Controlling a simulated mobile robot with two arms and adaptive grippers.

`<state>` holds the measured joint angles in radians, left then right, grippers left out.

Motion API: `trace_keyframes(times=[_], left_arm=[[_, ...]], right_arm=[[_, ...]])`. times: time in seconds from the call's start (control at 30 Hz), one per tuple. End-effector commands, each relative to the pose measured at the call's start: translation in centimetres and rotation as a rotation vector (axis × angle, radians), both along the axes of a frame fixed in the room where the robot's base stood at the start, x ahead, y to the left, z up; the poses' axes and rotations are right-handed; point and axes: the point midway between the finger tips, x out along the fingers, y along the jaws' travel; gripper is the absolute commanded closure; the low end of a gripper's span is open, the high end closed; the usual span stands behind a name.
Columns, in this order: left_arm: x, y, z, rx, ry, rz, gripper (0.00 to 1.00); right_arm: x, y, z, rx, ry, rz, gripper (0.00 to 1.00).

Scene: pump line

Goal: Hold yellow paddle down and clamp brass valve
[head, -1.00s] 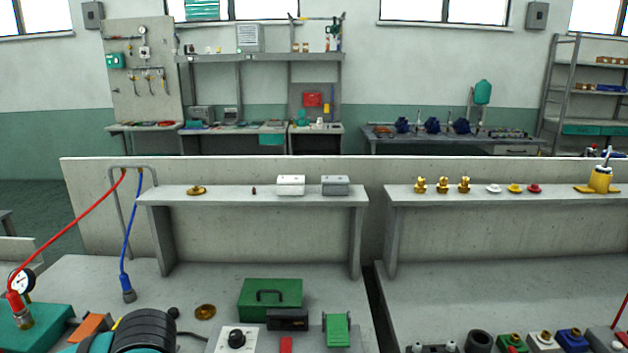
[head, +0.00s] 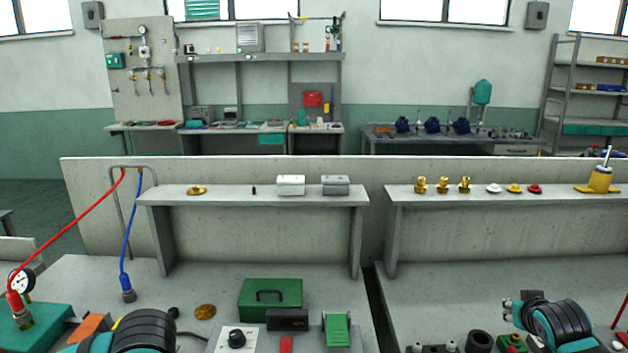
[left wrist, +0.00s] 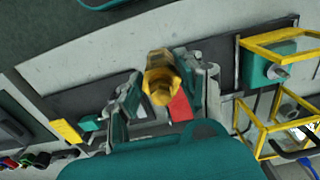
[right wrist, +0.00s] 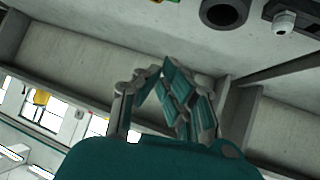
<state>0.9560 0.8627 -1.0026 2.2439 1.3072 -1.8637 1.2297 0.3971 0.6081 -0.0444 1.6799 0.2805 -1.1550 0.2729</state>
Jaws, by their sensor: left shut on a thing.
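The brass valve (left wrist: 160,82) shows in the left wrist view between the fingers of my left gripper (left wrist: 164,95), which is shut on it. In the head view my left arm hides this spot. A yellow flat piece (left wrist: 66,131), which looks like the yellow paddle, lies left of the gripper and apart from it.
A green case (head: 270,300) and a green paddle (head: 337,330) are on the left bench. A blue hose (head: 129,235) hangs to a fitting at left. Yellow frames (left wrist: 265,125) stand beside the left gripper. A black ring (right wrist: 224,10) is near the right gripper.

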Motion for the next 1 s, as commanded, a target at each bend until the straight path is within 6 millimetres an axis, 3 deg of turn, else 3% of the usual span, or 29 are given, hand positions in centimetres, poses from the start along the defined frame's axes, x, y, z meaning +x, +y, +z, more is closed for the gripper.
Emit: trace_keyframes(times=[0.03, 0.27, 0.47, 0.6, 0.8, 1.0], left_arm=[[0.0, 0.0, 0.0, 0.0, -0.001, 0.0, 1.0], [0.0, 0.0, 0.0, 0.0, -0.001, 0.0, 1.0], [0.0, 0.0, 0.0, -0.001, -0.001, 0.0, 1.0], [0.0, 0.0, 0.0, 0.0, -0.001, 0.0, 1.0], [0.0, 0.0, 0.0, 0.0, -0.001, 0.0, 1.0], [0.0, 0.0, 0.0, 0.0, -0.001, 0.0, 1.0]], right_arm=[[0.5, 2.6, 0.6, -0.008, 0.022, 0.074, 1.0], [0.0, 13.9, 1.4, -0.073, 0.16, 0.447, 1.0], [-3.3, 23.1, 1.8, -0.186, 0.294, 0.829, 1.0], [-7.2, 28.3, 1.6, -0.29, 0.394, 1.115, 1.0], [-12.6, 32.1, 1.1, -0.422, 0.519, 1.449, 1.0], [-15.2, 33.0, 0.7, -0.481, 0.577, 1.595, 1.0]])
